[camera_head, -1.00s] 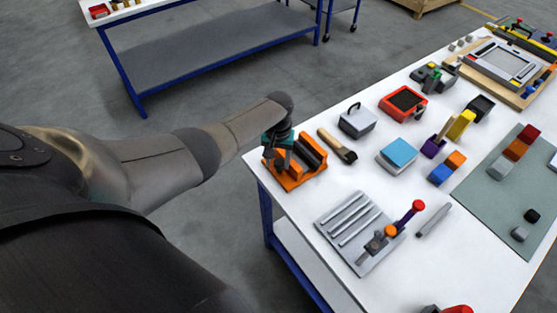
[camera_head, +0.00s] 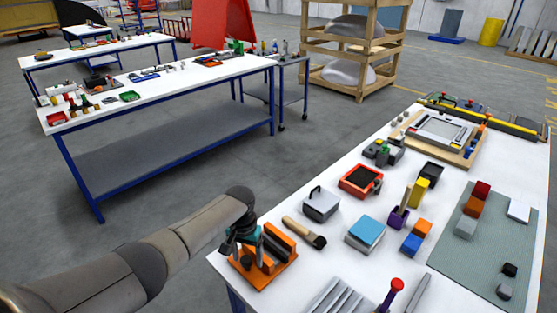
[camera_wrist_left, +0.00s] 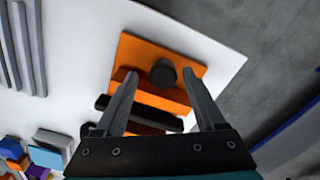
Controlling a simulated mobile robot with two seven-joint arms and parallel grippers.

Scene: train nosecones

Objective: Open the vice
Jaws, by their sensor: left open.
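The orange vice (camera_head: 281,262) sits at the near left corner of the white table, with a dark bar along its jaws. In the left wrist view the vice (camera_wrist_left: 142,52) shows a round dark knob (camera_wrist_left: 163,73) on its orange body. My left gripper (camera_head: 240,252) is over the left end of the vice and partly hides it. In the left wrist view its two fingers (camera_wrist_left: 160,74) are apart, one on each side of the knob in the picture. I cannot tell whether they touch it. My right gripper is not in view.
A wooden-handled brush (camera_head: 304,232) and a grey box with a handle (camera_head: 321,204) stand close to the vice. A blue-topped block (camera_head: 366,232) and a grey slotted plate (camera_head: 340,299) are nearby. Open floor lies left of the table edge.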

